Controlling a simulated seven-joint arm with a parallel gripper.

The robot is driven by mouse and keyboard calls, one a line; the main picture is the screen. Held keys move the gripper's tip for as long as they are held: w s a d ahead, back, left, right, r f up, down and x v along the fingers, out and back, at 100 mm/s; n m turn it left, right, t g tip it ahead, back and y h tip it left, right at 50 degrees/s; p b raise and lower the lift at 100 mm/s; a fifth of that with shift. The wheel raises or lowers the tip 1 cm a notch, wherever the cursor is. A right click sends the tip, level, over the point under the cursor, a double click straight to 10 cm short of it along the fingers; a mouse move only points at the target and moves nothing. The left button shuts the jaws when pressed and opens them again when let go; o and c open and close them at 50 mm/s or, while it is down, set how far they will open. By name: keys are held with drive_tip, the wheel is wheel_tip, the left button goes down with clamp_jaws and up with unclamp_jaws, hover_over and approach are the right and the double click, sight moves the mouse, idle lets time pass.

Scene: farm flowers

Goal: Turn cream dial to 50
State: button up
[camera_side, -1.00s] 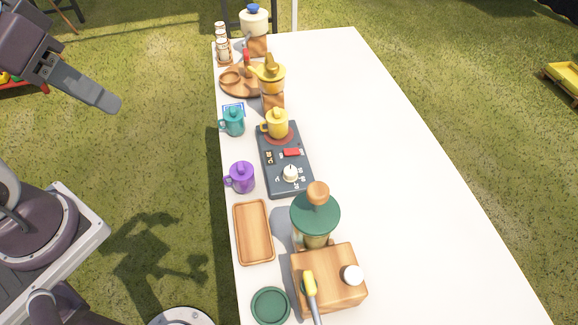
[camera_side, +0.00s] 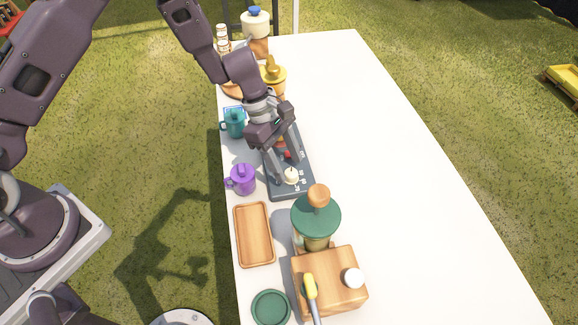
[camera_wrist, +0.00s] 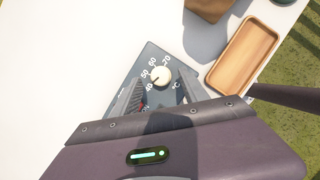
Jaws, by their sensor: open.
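The cream dial (camera_side: 291,176) sits at the near end of a dark grey hot plate panel (camera_side: 304,188) on the white table. The wrist view shows the dial (camera_wrist: 162,76) with white numbers 40, 50, 60 and 70 around it. A small dark mark on the dial seems to lie on the 40–50 side; its exact reading is unclear. My gripper (camera_side: 288,168) is open and points down at the dial. In the wrist view its fingers (camera_wrist: 158,88) are on either side of the dial, just short of it; whether they touch it cannot be told.
A purple mug (camera_side: 242,180) stands left of the panel and a teal mug (camera_side: 236,124) farther back. A wooden tray (camera_side: 254,235) and a green-lidded grinder (camera_side: 316,217) stand nearer the front. The right side of the table is clear.

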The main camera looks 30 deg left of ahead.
drive_tip(key=shift+x, duration=1)
drive_tip(key=shift+c, duration=0.2)
drive_tip(key=shift+r, duration=0.1)
clamp_jaws()
drive_tip(key=m+g, duration=0.1)
drive_tip(key=m, duration=0.3)
drive_tip(key=shift+w+d+m+g, duration=0.1)
drive_tip(key=shift+w+m+g, duration=0.1)
drive_tip(key=shift+m+g, duration=0.2)
drive_tip(key=m, duration=0.2)
drive_tip(key=m+g+y, duration=0.1)
drive_tip(key=m, duration=0.1)
drive_tip(key=shift+m+g, duration=0.3)
drive_tip(key=shift+m, duration=0.1)
drive_tip(key=shift+d, duration=0.1)
